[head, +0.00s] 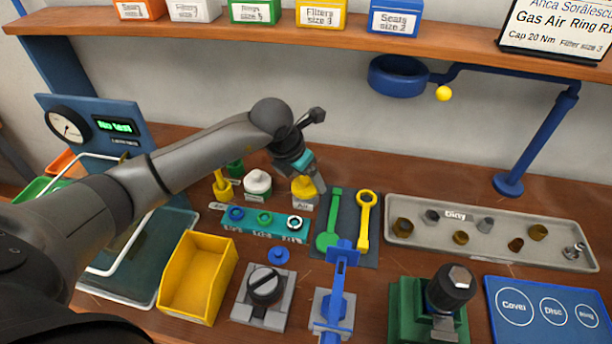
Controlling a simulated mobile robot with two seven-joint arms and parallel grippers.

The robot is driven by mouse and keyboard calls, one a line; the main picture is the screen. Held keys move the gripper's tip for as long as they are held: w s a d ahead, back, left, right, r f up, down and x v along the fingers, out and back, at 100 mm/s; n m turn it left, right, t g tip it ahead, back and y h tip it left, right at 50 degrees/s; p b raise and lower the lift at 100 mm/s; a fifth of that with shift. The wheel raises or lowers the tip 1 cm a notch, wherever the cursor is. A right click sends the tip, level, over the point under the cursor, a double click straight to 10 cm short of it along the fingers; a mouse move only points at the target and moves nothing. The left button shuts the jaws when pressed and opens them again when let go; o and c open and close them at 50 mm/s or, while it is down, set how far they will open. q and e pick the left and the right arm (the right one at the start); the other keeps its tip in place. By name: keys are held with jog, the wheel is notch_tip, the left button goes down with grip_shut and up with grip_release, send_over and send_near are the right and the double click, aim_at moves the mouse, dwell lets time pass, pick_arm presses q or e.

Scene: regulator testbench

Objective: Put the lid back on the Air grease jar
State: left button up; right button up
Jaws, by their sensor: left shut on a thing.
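The Air grease jar (303,204) stands at the back of the bench, behind the strip of rings, with its "Air" label facing me. A yellow lid-like piece (302,186) shows at its top. My left gripper (311,184) reaches down at this jar and is shut on the yellow piece, which looks like the lid. The fingers partly hide the contact, so I cannot tell whether the lid is seated on the jar or just above it. My right gripper is not in view.
A white-topped jar (257,183) and a yellow container (222,187) stand to the left. Green and yellow wrenches (366,215) lie close on the right. A teal ring strip (265,222) is in front. A grey tray of parts (470,242) is farther right; a shelf (300,22) runs above.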

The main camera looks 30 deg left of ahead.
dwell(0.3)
pick_arm(q)
jog(key=o, duration=1.1)
jog(key=shift+r, duration=0.1)
jog(key=shift+r+p, duration=2.55)
jog(key=shift+r, duration=0.9)
grip_shut()
